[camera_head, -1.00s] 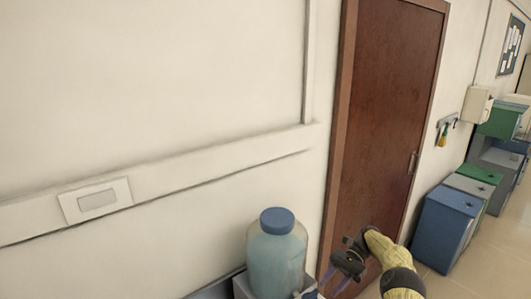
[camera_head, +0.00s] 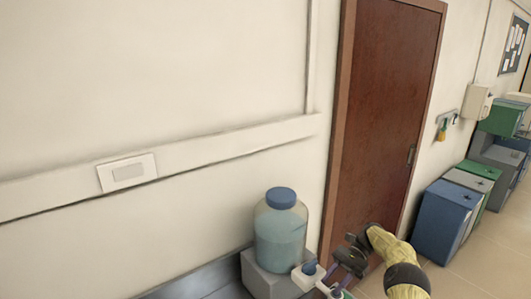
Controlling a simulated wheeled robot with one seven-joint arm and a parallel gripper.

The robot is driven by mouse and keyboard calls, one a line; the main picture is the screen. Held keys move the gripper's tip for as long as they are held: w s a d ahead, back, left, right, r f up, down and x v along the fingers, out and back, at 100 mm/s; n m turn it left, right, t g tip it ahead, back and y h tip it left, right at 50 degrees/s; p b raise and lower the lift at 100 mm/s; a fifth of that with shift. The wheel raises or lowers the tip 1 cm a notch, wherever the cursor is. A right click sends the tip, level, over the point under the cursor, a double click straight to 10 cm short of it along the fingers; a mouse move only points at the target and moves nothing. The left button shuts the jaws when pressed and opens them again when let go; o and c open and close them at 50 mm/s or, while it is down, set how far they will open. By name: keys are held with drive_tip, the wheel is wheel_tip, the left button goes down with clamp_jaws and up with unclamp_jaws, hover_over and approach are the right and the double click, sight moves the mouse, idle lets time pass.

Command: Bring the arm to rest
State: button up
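My yellow-and-black arm (camera_head: 396,257) reaches in from the bottom right, bent, in front of the brown door. My gripper (camera_head: 337,283) is at its end, low in the picture, with a dark body and thin purplish fingers. It is small and partly cut off by the lower edge, so I cannot tell whether it is open or shut. I see nothing clearly held in it. It is just right of a large clear bottle with a blue cap (camera_head: 280,231); whether they touch is not clear.
The bottle stands on a grey block (camera_head: 262,280). Small white items with blue and green tops (camera_head: 308,272) sit beside it, close to my gripper. A brown door (camera_head: 385,120) is behind my arm.

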drive_tip(key=shift+a+r, duration=0.1)
drive_tip(key=shift+a, duration=0.35)
drive_tip(key=s+a+r+n+t+h+b, duration=0.1)
drive_tip(key=s+a+n+t+h+b, duration=0.35)
drive_tip(key=a+h, duration=0.3)
drive_tip(key=s+d+n+t+h+b, duration=0.2)
drive_tip(key=s+n+t+b, duration=0.3)
drive_tip(key=s, duration=1.4)
drive_tip(key=shift+s+r+n+t+h, duration=0.3)
drive_tip(key=shift+n+t+h, duration=0.15)
drive_tip(key=shift+t, duration=0.2)
drive_tip(key=shift+d, duration=0.15)
